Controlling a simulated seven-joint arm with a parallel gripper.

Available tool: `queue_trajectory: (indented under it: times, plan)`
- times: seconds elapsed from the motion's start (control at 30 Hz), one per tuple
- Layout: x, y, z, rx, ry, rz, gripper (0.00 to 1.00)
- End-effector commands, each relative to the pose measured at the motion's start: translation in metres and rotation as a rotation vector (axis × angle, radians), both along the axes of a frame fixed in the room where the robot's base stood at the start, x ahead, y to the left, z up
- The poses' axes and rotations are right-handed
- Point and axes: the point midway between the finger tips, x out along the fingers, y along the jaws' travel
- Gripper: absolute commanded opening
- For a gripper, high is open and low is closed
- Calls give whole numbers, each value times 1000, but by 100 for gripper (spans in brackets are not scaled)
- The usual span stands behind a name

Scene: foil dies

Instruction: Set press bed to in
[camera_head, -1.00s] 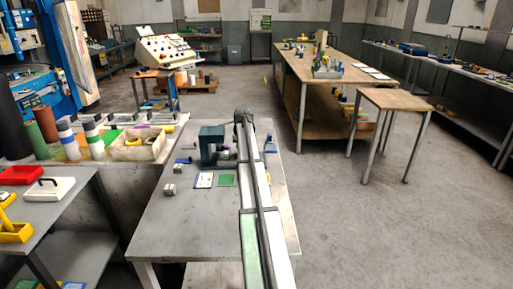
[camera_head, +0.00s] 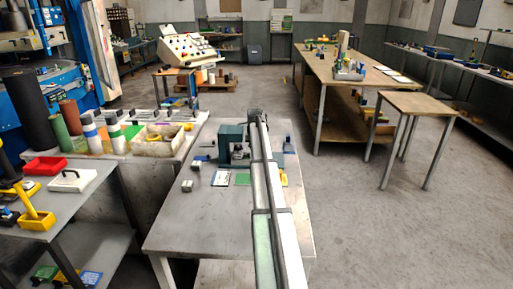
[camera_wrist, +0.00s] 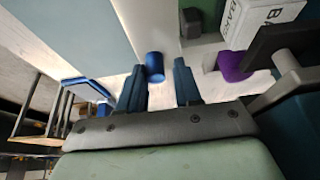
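A small dark teal press (camera_head: 231,146) stands near the back of the grey table, left of my arm. Its bed cannot be told apart clearly in the head view. My gripper's two blue fingers (camera_wrist: 158,88) stand apart in the wrist view, with nothing visibly held between them. A short blue cylinder (camera_wrist: 154,66) shows at or just beyond the gap, nearer the left finger. I cannot tell whether it touches or what it belongs to. A purple piece (camera_wrist: 233,66) and a lettered white box (camera_wrist: 262,20) are at upper right. The fingers are hidden in the head view.
A white card (camera_head: 221,178), a green square (camera_head: 243,179) and a small grey block (camera_head: 187,186) lie on the grey table (camera_head: 205,225). A blue item (camera_head: 288,144) is right of my arm. Left are a shelf with trays and a bench with rolls.

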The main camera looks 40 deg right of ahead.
Motion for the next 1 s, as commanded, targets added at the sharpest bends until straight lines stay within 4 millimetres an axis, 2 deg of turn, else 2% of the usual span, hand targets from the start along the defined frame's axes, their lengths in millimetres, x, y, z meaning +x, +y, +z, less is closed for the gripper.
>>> queue_trajectory:
  times: [0.27, 0.7, 1.0]
  plan:
    - [-4, 3, 12, -1, 0, 0, 33]
    - [-26, 26, 88, -2, -2, 0, 33]
    - [-36, 35, 121, 0, 0, 0, 33]
